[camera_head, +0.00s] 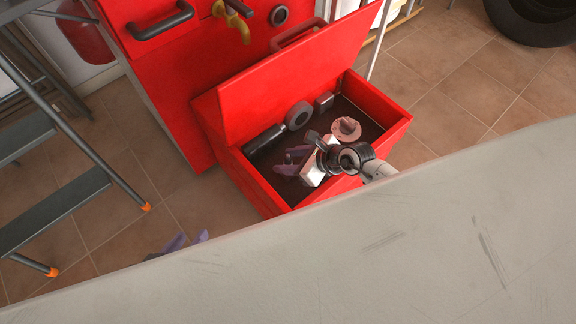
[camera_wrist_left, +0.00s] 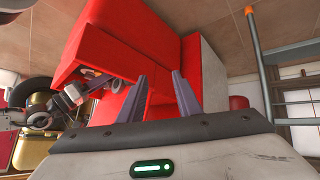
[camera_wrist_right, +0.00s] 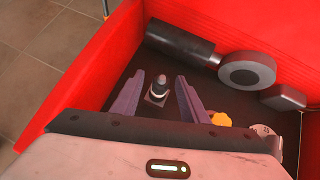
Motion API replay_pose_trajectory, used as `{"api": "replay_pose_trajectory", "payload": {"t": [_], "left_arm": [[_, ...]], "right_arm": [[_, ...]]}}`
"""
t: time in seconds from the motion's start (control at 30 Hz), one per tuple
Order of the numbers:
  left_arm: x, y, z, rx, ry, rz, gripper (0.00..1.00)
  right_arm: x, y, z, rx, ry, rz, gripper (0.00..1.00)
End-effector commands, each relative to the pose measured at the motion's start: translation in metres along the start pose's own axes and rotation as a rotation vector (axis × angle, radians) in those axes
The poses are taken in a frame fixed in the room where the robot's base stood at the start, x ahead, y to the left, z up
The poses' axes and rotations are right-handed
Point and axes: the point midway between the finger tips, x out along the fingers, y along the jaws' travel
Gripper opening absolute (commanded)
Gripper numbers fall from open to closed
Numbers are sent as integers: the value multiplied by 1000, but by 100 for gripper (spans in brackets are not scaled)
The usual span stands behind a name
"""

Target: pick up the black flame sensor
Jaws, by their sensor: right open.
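A small dark sensor-like part (camera_wrist_right: 158,86) with a grey tip and a pale band stands on a square base on the dark floor of the red bin. It looks like the flame sensor. My right gripper (camera_wrist_right: 160,77) is open above the bin floor, with its fingers on either side of this part in the right wrist view. In the head view my right gripper (camera_head: 290,161) is inside the bin, and I cannot make out the part there. My left gripper (camera_head: 186,243) is empty and open outside the bin, partly hidden by the pale surface in front; its fingers show in the left wrist view (camera_wrist_left: 160,80).
The red bin (camera_head: 395,128) also holds a black cylinder (camera_wrist_right: 180,41), a grey ring-shaped part (camera_wrist_right: 247,70), a dark block (camera_wrist_right: 283,97), a yellow piece (camera_wrist_right: 221,119) and a pinkish disc (camera_head: 346,129). Its raised lid (camera_head: 290,75) stands behind. A stepladder (camera_head: 50,185) is at left.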

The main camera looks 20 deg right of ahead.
Motion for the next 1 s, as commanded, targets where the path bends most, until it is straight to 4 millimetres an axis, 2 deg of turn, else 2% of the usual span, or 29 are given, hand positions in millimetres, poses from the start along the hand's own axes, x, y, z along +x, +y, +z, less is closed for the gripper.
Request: {"api": "replay_pose_trajectory", "payload": {"t": [0.03,0.27,0.3,0.57,0.67,1.0], "left_arm": [[0,0,0,0,0,0,31],[0,0,0,-1,1,-1,31],[0,0,0,-1,1,-1,31],[-2,0,-2,-1,4,-2,31],[-8,-2,-3,-9,17,-13,31],[-36,-10,-8,-35,96,-65,31]], "right_arm": [[0,0,0,0,0,0,40],[0,0,0,1,0,0,1],[0,0,0,1,0,0,0],[-3,0,3,1,-2,0,0],[-12,0,12,0,-2,-1,0],[-59,0,59,-1,-3,0,0]]}}
